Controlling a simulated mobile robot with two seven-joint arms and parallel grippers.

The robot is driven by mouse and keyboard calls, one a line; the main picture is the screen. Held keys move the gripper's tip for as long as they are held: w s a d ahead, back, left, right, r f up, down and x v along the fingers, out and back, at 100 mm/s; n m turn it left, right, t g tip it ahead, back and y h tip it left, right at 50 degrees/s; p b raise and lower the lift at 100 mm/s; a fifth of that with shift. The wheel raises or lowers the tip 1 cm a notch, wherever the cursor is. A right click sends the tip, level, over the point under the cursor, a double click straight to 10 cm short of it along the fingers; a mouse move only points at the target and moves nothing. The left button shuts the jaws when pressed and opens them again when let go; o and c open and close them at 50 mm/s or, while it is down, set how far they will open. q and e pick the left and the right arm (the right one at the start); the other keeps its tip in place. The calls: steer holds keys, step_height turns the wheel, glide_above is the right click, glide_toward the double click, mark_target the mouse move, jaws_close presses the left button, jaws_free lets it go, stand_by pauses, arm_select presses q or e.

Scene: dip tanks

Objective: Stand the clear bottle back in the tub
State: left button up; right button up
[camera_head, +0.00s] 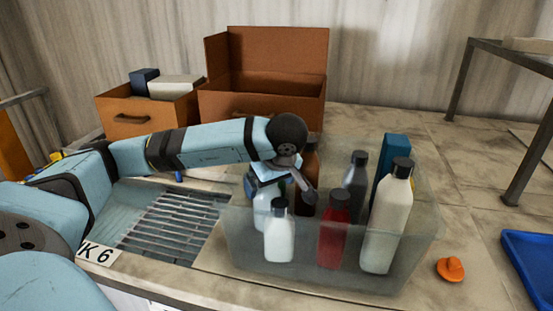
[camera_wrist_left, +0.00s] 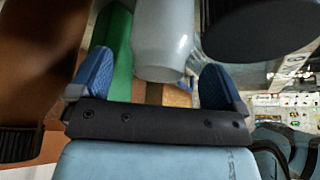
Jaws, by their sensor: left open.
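The clear tub (camera_head: 330,278) stands on the counter, with several bottles upright in it. A pale, clear-looking bottle (camera_head: 262,208) stands at its left side, partly hidden by my left gripper (camera_head: 268,184) and a small white bottle (camera_head: 279,240). My left gripper is open, lowered at this bottle's upper part. In the left wrist view the blue fingertips (camera_wrist_left: 150,82) are spread, with a pale translucent bottle (camera_wrist_left: 166,45) between and beyond them. I cannot tell whether the fingers touch it. My right gripper is not in view.
The tub also holds a red bottle (camera_head: 333,232), a tall white bottle (camera_head: 388,220), a grey bottle (camera_head: 355,185) and a brown bottle (camera_head: 307,180). A metal grate (camera_head: 170,225) lies left. Brown boxes (camera_head: 262,100) stand behind. An orange item (camera_head: 450,269) and blue tray (camera_head: 530,262) lie right.

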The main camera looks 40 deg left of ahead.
arm_select(q)
steer(key=p+v, duration=0.2)
steer(key=v, duration=0.7)
steer(key=shift+r+p, duration=0.3)
steer(key=shift+p, duration=0.1)
steer(key=shift+d, duration=0.15)
steer(key=shift+s+d+f, duration=0.1)
steer(key=shift+d, duration=0.05)
